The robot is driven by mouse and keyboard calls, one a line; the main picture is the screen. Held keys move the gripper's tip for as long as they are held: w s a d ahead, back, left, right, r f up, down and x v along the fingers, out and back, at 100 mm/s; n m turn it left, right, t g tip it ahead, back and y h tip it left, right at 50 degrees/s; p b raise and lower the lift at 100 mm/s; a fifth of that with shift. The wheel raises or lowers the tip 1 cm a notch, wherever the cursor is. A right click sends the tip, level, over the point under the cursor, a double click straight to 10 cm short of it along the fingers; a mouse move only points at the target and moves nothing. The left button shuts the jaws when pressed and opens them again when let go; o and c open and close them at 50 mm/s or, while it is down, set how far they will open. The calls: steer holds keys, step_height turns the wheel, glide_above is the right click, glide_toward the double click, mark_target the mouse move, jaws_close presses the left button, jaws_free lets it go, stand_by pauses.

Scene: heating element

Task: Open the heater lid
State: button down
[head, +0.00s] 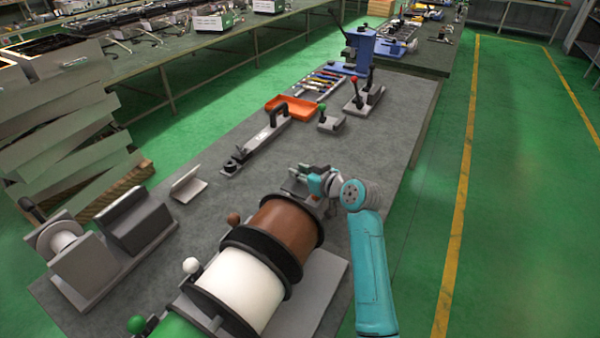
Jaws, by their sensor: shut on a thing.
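A small grey device (292,187), which looks to be the heater, sits on the bench behind the spools. My gripper (314,196) is right at its right side, low over the bench. The gripper is shut on a part of this device, seemingly its lid. The fingertips and the exact grip are too small and partly hidden by my wrist. I cannot tell clearly how far the lid is raised.
Brown (284,227) and white (240,288) spools stand close in front. A long grey tool with a black handle (257,140), a lever unit (330,121) and an orange tray (290,108) lie beyond. Bare bench (385,125) shows at the back right.

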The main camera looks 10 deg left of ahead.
steer(key=shift+s+d+r+m+t+y, duration=0.15)
steer(key=shift+d+r+m+t+y, duration=0.4)
steer(key=shift+y, duration=0.35)
steer(key=shift+a+f, duration=0.1)
steer(key=c, duration=1)
jaws_free()
steer(key=shift+o, duration=0.2)
